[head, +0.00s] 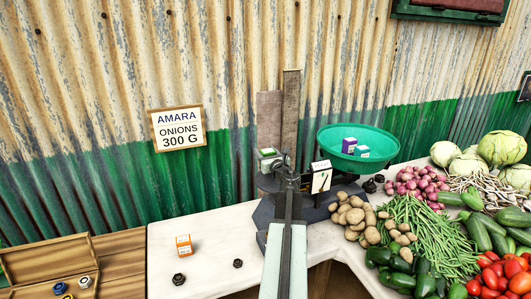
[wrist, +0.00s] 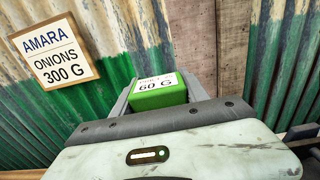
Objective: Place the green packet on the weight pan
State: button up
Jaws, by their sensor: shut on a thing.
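The green packet (head: 267,153) is a small box with a white label. In the wrist view the packet (wrist: 158,98) reads 60 G and sits between my fingers. My gripper (head: 272,163) is shut on it. The dark balance stands on the white counter, partly hidden by my arm. A dark flat plate, which looks like the weight pan (head: 266,183), shows on its left side, just below the packet in the head view. I cannot tell the gap between them. The green bowl pan (head: 345,135) on the right holds a purple box (head: 349,145) and a teal-and-white box (head: 362,151).
An orange packet (head: 184,245) and two dark nuts (head: 179,279) lie on the counter (head: 213,230) at left. A wooden tray (head: 45,259) holds several round pieces. Potatoes (head: 355,214) and other vegetables crowd the right. A wooden board (head: 290,110) stands behind the packet.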

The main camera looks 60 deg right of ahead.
jog(key=shift+f+b, duration=0.65)
jog(key=shift+f, duration=0.5)
jog(key=shift+f+b, duration=0.55)
jog(key=shift+f, duration=0.05)
jog(key=o, duration=1.6)
jog(key=shift+s, duration=0.1)
jog(key=v, duration=0.7)
jog(key=shift+s+a, duration=0.2)
jog(key=shift+s, duration=0.1)
